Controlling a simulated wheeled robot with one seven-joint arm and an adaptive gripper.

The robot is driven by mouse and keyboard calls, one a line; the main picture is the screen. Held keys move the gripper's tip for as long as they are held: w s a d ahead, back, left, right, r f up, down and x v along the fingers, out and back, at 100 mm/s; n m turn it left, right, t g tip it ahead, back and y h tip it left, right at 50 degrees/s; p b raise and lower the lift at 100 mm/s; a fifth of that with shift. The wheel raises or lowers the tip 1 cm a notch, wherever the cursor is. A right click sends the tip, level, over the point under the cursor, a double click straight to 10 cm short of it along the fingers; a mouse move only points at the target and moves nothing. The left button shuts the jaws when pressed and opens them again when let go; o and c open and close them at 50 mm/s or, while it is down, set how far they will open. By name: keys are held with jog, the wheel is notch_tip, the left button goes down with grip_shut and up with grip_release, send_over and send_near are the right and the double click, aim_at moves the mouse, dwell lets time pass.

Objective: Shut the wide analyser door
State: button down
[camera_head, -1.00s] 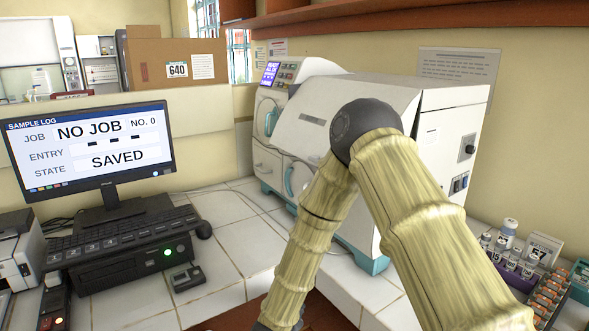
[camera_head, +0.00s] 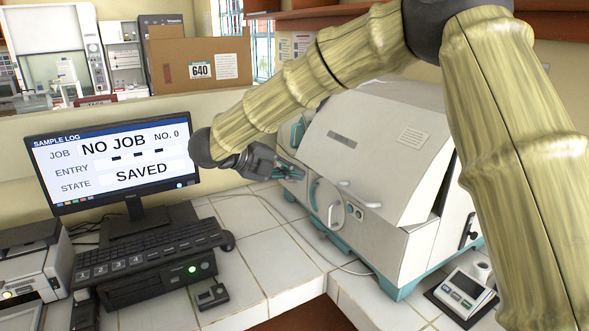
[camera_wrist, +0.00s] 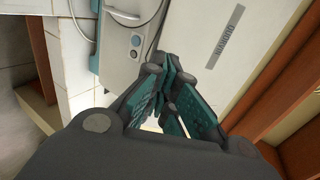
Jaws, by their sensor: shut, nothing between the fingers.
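The wide analyser door (camera_head: 375,145) is a broad pale panel with a dark label strip and a paper notice, on the white analyser (camera_head: 385,245). It slants outward, and a dark gap shows along its right edge, so it stands partly open. A white handle (camera_head: 358,194) is at its lower edge. My gripper (camera_head: 296,172) is shut and empty, left of the door's left edge; I cannot tell whether it touches. In the wrist view the closed teal fingers (camera_wrist: 170,72) are beside the pale door panel (camera_wrist: 205,70).
A monitor (camera_head: 110,165), keyboard (camera_head: 145,245) and black box stand left on the tiled bench (camera_head: 275,255). A small scale-like device (camera_head: 465,290) is at lower right. A cardboard box (camera_head: 195,60) stands behind. A wooden shelf (camera_head: 350,18) runs above. Open tiles lie before the analyser.

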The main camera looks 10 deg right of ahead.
aim_at(332, 182)
jog(key=p+x, duration=0.4)
jog(key=x, duration=0.7)
jog(key=shift+d+f, duration=0.2)
jog(key=shift+d, duration=0.05)
jog(key=d+f, duration=0.1)
jog(key=w+d+f+b, duration=0.1)
jog(key=shift+d+f+b, duration=0.2)
jog(key=shift+f+b, duration=0.05)
jog(key=shift+b, duration=0.05)
jog(key=shift+w+d, duration=0.1)
jog(key=shift+d, duration=0.15)
jog(key=shift+a, duration=0.15)
